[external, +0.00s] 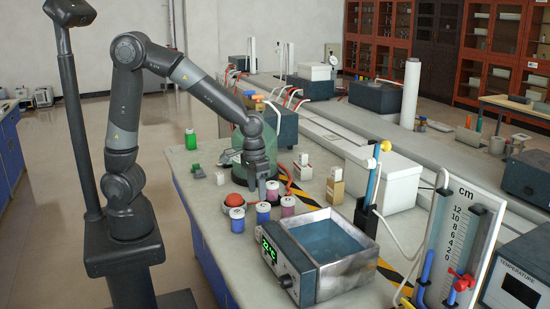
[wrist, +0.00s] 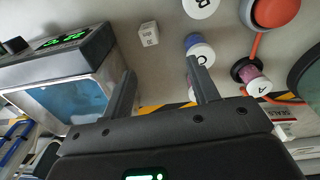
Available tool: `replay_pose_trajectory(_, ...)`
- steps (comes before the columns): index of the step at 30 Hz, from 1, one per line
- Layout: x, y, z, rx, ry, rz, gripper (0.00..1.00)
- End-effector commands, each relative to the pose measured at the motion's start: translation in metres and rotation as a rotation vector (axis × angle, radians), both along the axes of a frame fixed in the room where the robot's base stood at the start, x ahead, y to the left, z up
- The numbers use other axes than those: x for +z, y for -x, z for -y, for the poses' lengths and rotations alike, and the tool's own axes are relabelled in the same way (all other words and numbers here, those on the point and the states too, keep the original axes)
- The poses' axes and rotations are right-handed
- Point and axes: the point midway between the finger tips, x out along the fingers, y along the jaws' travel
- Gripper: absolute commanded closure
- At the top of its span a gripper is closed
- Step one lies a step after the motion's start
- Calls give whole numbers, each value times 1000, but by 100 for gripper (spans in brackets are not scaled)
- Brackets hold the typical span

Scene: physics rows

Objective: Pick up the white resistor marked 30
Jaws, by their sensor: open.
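The white resistor is a small white cube (wrist: 148,34) with dark print that seems to read 30. In the wrist view it stands on the grey bench top, above the gap between my fingertips and a little left of its middle. In the external view a small white block (external: 259,232) beside the water bath appears to be it, partly hidden and too small to read. My gripper (wrist: 161,68) is open, its fingers apart with nothing between them. In the external view my gripper (external: 262,194) points down above the bench among the jars, apart from the cube.
The water bath (external: 318,241) with a green display stands right of the jars. Lettered white-lidded jars, including C (wrist: 200,50) and A (wrist: 256,84), stand close to my right finger in the wrist view. A red dome (external: 235,200) with an orange cable lies nearby.

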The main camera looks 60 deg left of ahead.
Motion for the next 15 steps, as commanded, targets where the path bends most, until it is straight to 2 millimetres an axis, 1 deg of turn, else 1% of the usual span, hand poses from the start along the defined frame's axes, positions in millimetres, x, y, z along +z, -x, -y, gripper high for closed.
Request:
replay_pose_trajectory(1, -10, -2, 9, -1, -11, -16, 45)
replay_pose_trajectory(3, -20, -4, 18, 3, -21, -29, 45)
replay_pose_trajectory(6, -28, -6, 25, 7, -29, -39, 45)
replay_pose_trajectory(8, -33, -6, 27, 8, -32, -43, 45)
replay_pose_trajectory(11, -46, -5, 28, 9, -34, -46, 45)
replay_pose_trajectory(15, -69, -5, 28, 9, -34, -46, 45)
